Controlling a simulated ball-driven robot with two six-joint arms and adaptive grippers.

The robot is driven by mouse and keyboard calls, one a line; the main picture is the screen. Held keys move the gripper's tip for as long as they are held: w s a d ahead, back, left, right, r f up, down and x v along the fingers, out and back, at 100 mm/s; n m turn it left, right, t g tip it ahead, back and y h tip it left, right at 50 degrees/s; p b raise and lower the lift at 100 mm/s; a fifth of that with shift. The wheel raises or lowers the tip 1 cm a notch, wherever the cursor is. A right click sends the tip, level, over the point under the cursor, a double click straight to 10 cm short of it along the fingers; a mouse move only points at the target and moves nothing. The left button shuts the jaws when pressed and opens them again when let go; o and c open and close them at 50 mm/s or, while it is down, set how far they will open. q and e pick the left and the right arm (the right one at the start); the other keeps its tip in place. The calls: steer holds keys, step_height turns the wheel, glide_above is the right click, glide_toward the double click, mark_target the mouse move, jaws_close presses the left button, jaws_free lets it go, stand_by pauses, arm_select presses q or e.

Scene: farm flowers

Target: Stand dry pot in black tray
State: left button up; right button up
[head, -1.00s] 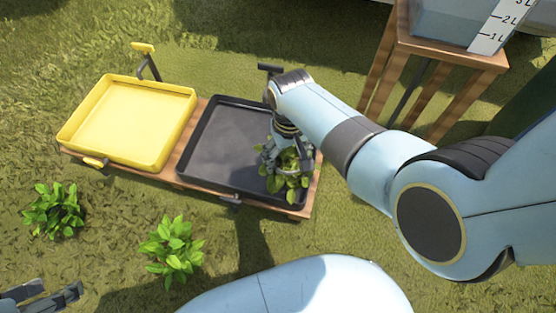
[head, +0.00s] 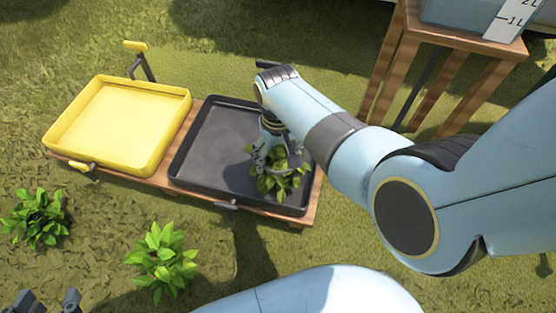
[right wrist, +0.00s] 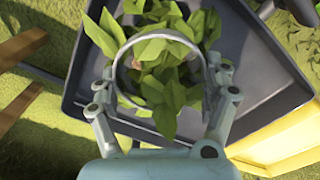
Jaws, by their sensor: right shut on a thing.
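The black tray (head: 212,140) lies on a wooden board beside the yellow tray. My right gripper (head: 272,156) is over the right part of the black tray, shut on a leafy potted plant (head: 280,183). In the right wrist view the plant's green leaves (right wrist: 165,85) spread around a grey ring-shaped rim (right wrist: 203,85) between my fingers, with the black tray (right wrist: 255,65) behind. The pot's body is mostly hidden, so I cannot tell whether it touches the tray floor. My left gripper (head: 48,302) is at the bottom left corner, empty, its fingertips apart.
A yellow tray (head: 118,122) with handles is to the left. Two leafy plants (head: 36,217) (head: 163,258) stand on the grass in front. A wooden stand (head: 460,42) with a marked water tank (head: 465,20) is at the upper right. The left part of the black tray is bare.

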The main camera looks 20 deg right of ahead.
step_height(320, 180, down, 2)
steer(key=shift+f+b, duration=0.1)
steer(key=shift+b, duration=0.6)
arm_select(q)
steer(key=w+d+r+m+t+h, duration=0.1)
steer(key=w+r+t, duration=0.5)
steer(key=w+r, duration=0.3)
step_height(320, 180, up, 3)
steer(key=shift+d+f, duration=0.1)
steer(key=shift+d, duration=0.05)
arm_select(e)
steer(key=o, duration=1.3)
arm_select(q)
steer(key=shift+w+r, duration=0.1)
steer(key=shift+r, duration=0.15)
